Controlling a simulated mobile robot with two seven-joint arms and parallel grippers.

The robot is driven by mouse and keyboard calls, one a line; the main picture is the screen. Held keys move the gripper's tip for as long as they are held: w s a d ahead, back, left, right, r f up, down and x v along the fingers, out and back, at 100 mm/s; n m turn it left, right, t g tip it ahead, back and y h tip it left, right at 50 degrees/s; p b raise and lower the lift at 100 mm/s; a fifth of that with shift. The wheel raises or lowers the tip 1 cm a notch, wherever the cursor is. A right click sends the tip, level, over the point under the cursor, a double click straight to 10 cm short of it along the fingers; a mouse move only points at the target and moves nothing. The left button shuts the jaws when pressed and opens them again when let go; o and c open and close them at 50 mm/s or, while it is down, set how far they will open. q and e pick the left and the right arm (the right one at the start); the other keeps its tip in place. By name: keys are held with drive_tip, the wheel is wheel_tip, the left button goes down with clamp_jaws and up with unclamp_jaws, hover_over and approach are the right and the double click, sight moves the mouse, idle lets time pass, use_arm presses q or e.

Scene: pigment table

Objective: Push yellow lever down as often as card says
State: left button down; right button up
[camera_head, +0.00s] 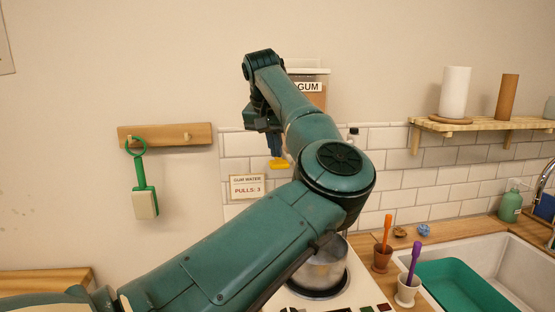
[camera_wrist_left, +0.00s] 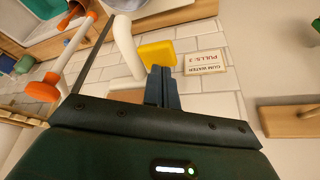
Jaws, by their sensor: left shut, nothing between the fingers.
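The yellow lever (camera_head: 279,163) shows just below my left gripper (camera_head: 276,150), in front of the tiled wall. In the left wrist view the lever (camera_wrist_left: 157,54) is a yellow block right beyond the shut, empty fingertips (camera_wrist_left: 160,70). I cannot tell whether they touch it. The card (camera_head: 247,187) on the tiles reads "GUM WATER, PULLS: 3"; it shows upside down in the left wrist view (camera_wrist_left: 205,62). The dispenser labelled "GUM" (camera_head: 310,87) is mostly hidden behind my left arm. My right gripper is not in view.
A metal pot (camera_head: 322,268) stands below, partly behind my arm. Cups with an orange tool (camera_head: 387,230) and a purple tool (camera_head: 413,262) stand by the sink (camera_head: 510,262). A shelf (camera_head: 480,124) is at the right.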

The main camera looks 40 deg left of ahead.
sight(275, 163)
use_arm(q)
drive_tip(key=shift+f+b, duration=1.7)
drive_tip(key=shift+f, duration=1.25)
drive_tip(key=shift+r, duration=0.2)
wheel_tip(275, 163, up, 3)
drive_tip(key=p, duration=0.3)
drive_tip(key=shift+r, duration=0.2)
wheel_tip(275, 163, up, 3)
drive_tip(key=shift+f+p, duration=0.15)
drive_tip(key=shift+p, duration=1.1)
drive_tip(key=shift+r, duration=1.3)
